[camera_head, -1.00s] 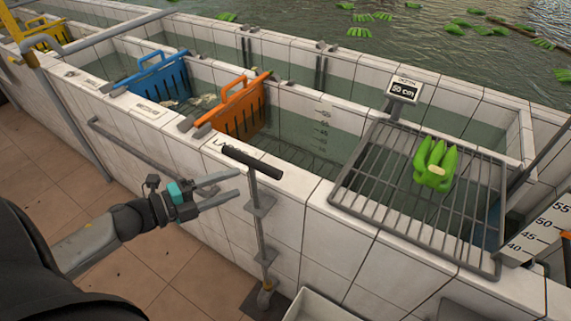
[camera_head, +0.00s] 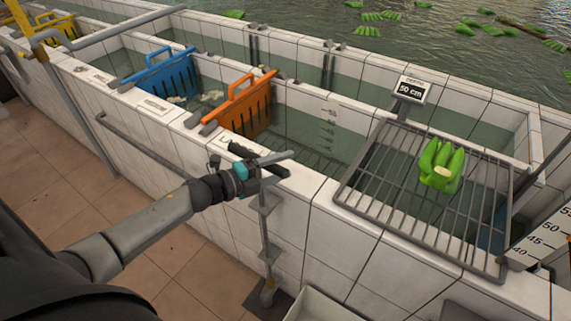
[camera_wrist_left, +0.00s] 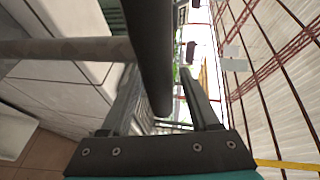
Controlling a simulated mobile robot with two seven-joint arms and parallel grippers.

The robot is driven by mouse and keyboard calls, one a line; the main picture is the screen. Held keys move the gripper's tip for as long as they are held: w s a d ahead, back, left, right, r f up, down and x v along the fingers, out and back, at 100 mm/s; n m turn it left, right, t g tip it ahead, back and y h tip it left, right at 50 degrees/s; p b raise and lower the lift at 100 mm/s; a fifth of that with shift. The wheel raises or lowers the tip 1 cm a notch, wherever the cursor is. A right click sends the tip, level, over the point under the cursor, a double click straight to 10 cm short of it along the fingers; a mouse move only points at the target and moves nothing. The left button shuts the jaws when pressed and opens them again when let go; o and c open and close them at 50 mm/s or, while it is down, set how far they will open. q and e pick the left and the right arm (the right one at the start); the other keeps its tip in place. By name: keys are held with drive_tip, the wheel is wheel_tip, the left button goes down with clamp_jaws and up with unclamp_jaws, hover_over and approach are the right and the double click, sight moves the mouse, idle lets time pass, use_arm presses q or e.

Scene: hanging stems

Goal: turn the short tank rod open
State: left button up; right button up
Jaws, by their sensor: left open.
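The short tank rod (camera_head: 268,235) is a grey upright rod at the tank's front wall, with a dark T-handle (camera_head: 243,151) on top. My left gripper (camera_head: 284,162) is at the handle, its fingers pointing right and hiding part of it. In the left wrist view the dark handle bar (camera_wrist_left: 150,45) runs between the two open fingers (camera_wrist_left: 165,100), with the grey rod (camera_wrist_left: 65,48) leading off to the left. The jaws are not closed on the bar. My right gripper is not in view.
A metal rack (camera_head: 400,215) bears green bananas (camera_head: 440,165) at right. A white bin (camera_head: 305,308) stands on the floor below.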

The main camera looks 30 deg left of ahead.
use_arm(q)
drive_tip(key=shift+w+d+f, duration=0.1)
drive_tip(key=shift+w+d, duration=0.15)
drive_tip(key=shift+w, duration=0.3)
clamp_jaws()
idle(1.2)
